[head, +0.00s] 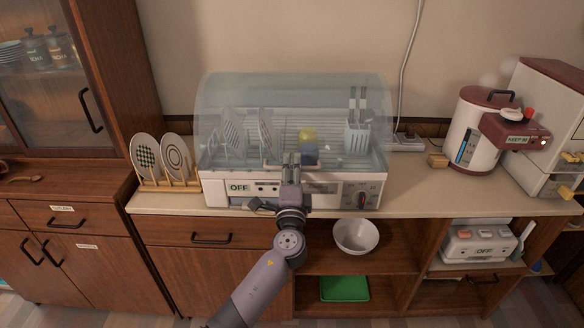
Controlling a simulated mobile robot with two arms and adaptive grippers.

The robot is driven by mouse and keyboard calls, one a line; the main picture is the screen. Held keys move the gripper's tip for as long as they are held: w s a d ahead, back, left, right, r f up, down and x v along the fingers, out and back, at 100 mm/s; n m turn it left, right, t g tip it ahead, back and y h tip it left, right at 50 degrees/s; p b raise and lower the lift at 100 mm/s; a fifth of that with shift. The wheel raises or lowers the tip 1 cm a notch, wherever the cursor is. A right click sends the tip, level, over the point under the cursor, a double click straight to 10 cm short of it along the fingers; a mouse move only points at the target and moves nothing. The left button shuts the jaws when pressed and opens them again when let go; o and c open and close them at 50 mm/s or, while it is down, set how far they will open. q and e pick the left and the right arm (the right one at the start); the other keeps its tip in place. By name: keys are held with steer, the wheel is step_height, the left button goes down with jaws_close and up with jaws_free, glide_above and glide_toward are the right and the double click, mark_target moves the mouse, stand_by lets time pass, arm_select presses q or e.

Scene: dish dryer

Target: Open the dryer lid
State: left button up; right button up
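The dish dryer (215,190) stands on the counter, with a white base and an "OFF" panel on its front. Its clear domed lid (290,88) is down over the rack. Inside show plates, a blue cup and a yellow cup, and a holder with utensils. My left gripper (291,159) is in front of the dryer, at the middle of the lid's lower front edge. Its fingertips are close together, and I cannot tell whether they touch or grip the lid's edge. The gripper hides part of the dryer's front. My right gripper is not in view.
A plate stand (168,186) with two patterned plates is left of the dryer. A red and white water boiler (478,132) stands to the right. Below the counter are a white bowl (356,237) and a green tray (345,289). The counter's front edge runs below my gripper.

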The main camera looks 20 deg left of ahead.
arm_select(q)
steer(key=shift+c, duration=0.5)
jaws_close()
stand_by(0.3)
